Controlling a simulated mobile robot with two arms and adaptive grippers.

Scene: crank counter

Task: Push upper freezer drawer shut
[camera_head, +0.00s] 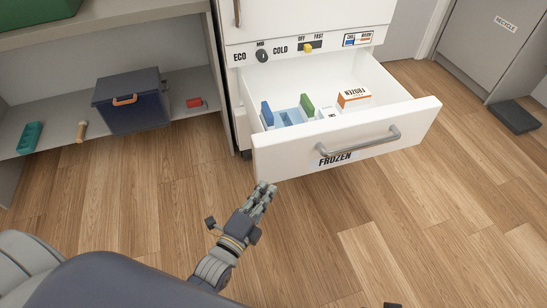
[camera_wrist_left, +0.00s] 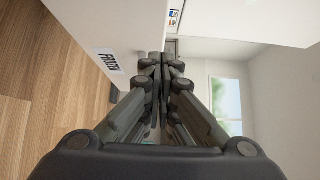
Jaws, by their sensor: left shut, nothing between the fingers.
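The upper freezer drawer (camera_head: 290,155) is pulled well out of the white fridge-freezer. Its front panel carries a grey bar handle and a FROZEN label. Inside lie a FROZEN box (camera_head: 354,98), a green item (camera_head: 307,105), a blue item (camera_head: 267,113) and a pale blue tray. My left gripper (camera_head: 266,188) is shut and empty, in front of the drawer's left lower part; I cannot tell whether it touches. In the left wrist view the shut fingertips (camera_wrist_left: 162,58) show beside the white drawer front (camera_wrist_left: 110,30) with its FROZEN label. My right gripper is not clearly in view.
A control strip with a dark knob (camera_head: 262,56) and yellow switch sits above the drawer. To the left, a low shelf holds a dark blue bin (camera_head: 132,100) and small items. A RECYCLE cabinet (camera_head: 490,50) with a dark pedal stands at right. The wooden floor ahead is clear.

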